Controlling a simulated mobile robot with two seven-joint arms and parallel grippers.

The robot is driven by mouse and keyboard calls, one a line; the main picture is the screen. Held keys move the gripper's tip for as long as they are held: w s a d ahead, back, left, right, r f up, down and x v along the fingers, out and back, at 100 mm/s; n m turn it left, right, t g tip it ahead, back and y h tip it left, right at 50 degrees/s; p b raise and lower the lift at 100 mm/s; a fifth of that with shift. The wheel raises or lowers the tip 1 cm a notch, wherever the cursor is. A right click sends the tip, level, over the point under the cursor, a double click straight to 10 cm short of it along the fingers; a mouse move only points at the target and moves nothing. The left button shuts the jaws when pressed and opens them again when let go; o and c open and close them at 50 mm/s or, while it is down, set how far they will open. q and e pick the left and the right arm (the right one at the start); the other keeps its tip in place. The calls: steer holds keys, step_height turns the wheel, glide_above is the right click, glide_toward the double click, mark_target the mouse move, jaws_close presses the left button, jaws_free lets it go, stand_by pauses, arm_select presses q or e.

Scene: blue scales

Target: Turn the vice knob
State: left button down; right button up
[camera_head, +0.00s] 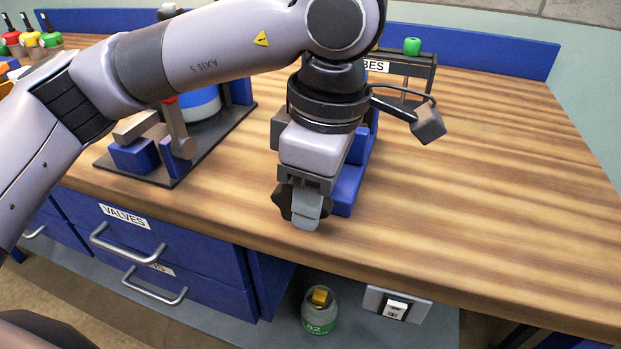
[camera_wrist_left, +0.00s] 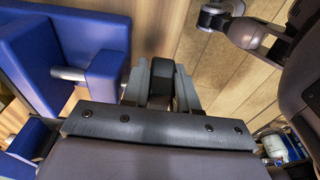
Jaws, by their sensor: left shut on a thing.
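The blue vice (camera_head: 345,196) stands near the front edge of the wooden workbench, partly hidden behind my left arm. Its dark knob (camera_head: 286,203) faces the front, mostly covered by my left gripper (camera_head: 305,212). In the left wrist view the blue vice body (camera_wrist_left: 95,50) is at the left. The dark knob (camera_wrist_left: 159,72) sits between the two grey fingers of my left gripper (camera_wrist_left: 160,88), which is shut on it. My right gripper is not in either view.
A dark-based stand with blue blocks (camera_head: 130,155) is left of the vice. Behind is a labelled rack with a green cap (camera_head: 412,46). The bench top (camera_head: 500,180) is clear on the right. Drawers (camera_head: 120,235) and a jar (camera_head: 319,312) are below.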

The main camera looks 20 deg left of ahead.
arm_select(q)
steer(key=shift+d+r+y+p, duration=0.1)
steer(key=shift+r+y+p, duration=0.15)
steer(key=shift+y+p, duration=0.7)
steer(key=y+p, duration=0.3)
steer(key=y, duration=0.1)
steer(key=shift+f, duration=0.2)
steer(key=shift+f+y+p, duration=0.1)
steer(key=shift+y+p, duration=0.25)
steer(key=shift+p, duration=0.3)
steer(key=y+p, duration=0.2)
steer(key=y, duration=0.1)
steer(key=shift+f, duration=0.3)
steer(key=shift+f+y+p, duration=0.2)
steer(key=shift+y+p, duration=0.35)
steer(key=shift+y, duration=0.15)
steer(key=shift+f, duration=0.1)
